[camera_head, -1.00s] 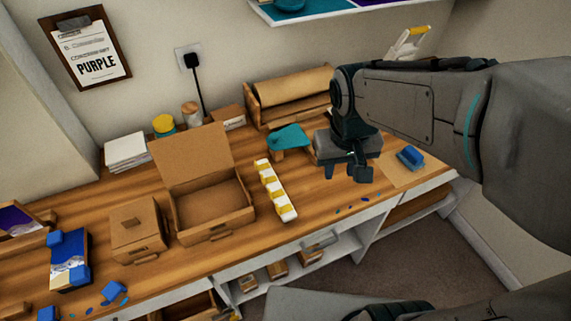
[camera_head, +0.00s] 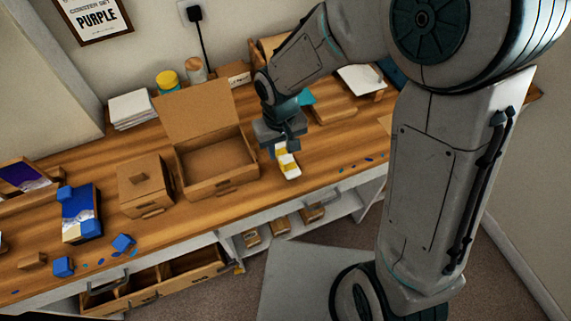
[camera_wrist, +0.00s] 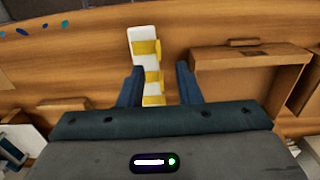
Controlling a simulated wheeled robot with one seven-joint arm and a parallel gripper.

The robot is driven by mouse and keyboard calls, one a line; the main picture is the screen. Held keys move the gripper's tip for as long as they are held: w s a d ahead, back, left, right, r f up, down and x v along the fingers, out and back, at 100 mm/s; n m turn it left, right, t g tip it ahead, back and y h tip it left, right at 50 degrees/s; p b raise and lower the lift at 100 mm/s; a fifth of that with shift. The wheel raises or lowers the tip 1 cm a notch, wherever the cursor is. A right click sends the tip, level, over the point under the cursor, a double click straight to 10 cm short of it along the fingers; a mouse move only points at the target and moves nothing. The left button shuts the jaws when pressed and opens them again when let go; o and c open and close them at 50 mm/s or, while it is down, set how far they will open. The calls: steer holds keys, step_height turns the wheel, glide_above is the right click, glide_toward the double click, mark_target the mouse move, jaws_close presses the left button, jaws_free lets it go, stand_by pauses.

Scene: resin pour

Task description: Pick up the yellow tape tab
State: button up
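A white strip (camera_head: 291,174) bearing yellow tape tabs (camera_head: 285,158) lies on the wooden bench, right of the open cardboard box. My gripper (camera_head: 284,147) is over the far part of the strip and hides it there. In the wrist view, the white strip (camera_wrist: 139,34) runs between my two fingers. A yellow tab (camera_wrist: 146,47) shows beyond the fingertips, a second tab (camera_wrist: 153,77) lies between them, and a third (camera_wrist: 153,100) is partly hidden by the gripper body. My gripper (camera_wrist: 159,72) is open, with gaps on both sides of the strip.
The open cardboard box (camera_head: 214,177) stands close left of my gripper; it also shows in the wrist view (camera_wrist: 245,58). A smaller closed box (camera_head: 146,187) is further left. Small blue flecks (camera_head: 369,160) lie near the front edge at right. The bench right of the strip is mostly bare.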

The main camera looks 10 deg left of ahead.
mark_target(289, 164)
steer(key=shift+w+d+f+p, duration=0.1)
steer(key=shift+f+p, duration=0.4)
steer(key=shift+f, duration=2.3)
jaws_close()
